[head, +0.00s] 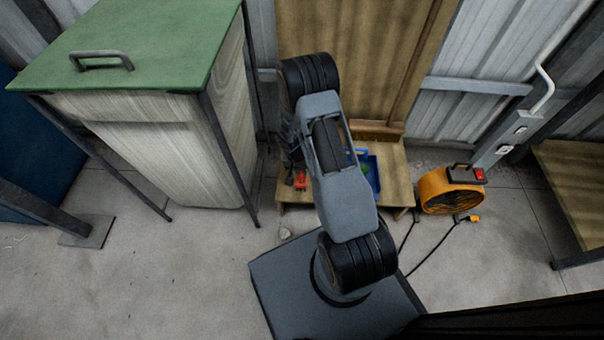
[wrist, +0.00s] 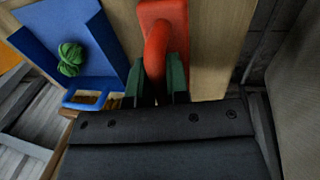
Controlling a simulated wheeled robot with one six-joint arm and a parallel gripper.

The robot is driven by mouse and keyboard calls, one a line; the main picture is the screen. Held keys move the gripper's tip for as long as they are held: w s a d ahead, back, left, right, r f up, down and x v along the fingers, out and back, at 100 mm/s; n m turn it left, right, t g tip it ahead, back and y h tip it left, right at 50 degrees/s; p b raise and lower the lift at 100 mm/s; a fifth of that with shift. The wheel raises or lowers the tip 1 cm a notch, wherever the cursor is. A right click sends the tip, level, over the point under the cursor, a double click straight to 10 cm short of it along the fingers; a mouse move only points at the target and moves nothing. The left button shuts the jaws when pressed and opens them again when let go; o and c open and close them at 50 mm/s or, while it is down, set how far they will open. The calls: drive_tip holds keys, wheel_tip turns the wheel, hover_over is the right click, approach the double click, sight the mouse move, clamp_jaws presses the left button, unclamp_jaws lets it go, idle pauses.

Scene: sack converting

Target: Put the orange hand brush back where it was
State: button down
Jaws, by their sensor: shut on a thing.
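The orange hand brush (wrist: 163,20) shows in the wrist view with its curved handle between the green fingers of my gripper (wrist: 158,82). My gripper is shut on that handle. In the head view, a small part of the orange brush (head: 300,180) shows left of my arm, over the left end of a low wooden bench (head: 296,197). My arm hides much of the middle of the bench. I cannot tell whether the brush touches the bench top.
A blue dustpan-like tray (wrist: 103,35) with a handle lies beside the brush, holding a green bundle (wrist: 70,58). The tray also shows in the head view (head: 374,176). A green-topped cabinet (head: 150,45) stands left, an orange fan (head: 450,192) right of the bench.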

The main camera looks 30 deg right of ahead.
drive_tip(key=shift+f+b, duration=0.3)
drive_tip(key=shift+f, duration=0.85)
drive_tip(key=shift+f, duration=0.1)
drive_tip(key=c, duration=1.1)
unclamp_jaws()
drive_tip(key=s+a+r+n+t+p, duration=0.1)
drive_tip(key=a+r+p, duration=0.1)
drive_tip(key=r, duration=1.2)
drive_tip(key=s+a+r+n+t+p, duration=0.1)
drive_tip(key=a+r+p, duration=0.2)
drive_tip(key=r, duration=1.1)
drive_tip(key=s+a+r+n+t+y, duration=0.1)
drive_tip(key=s+a+r+n+y, duration=0.1)
drive_tip(key=s+r, duration=0.9)
drive_tip(key=shift+s+a+n+t, duration=0.4)
drive_tip(key=shift+s+a+n, duration=0.35)
drive_tip(key=shift+n, duration=0.15)
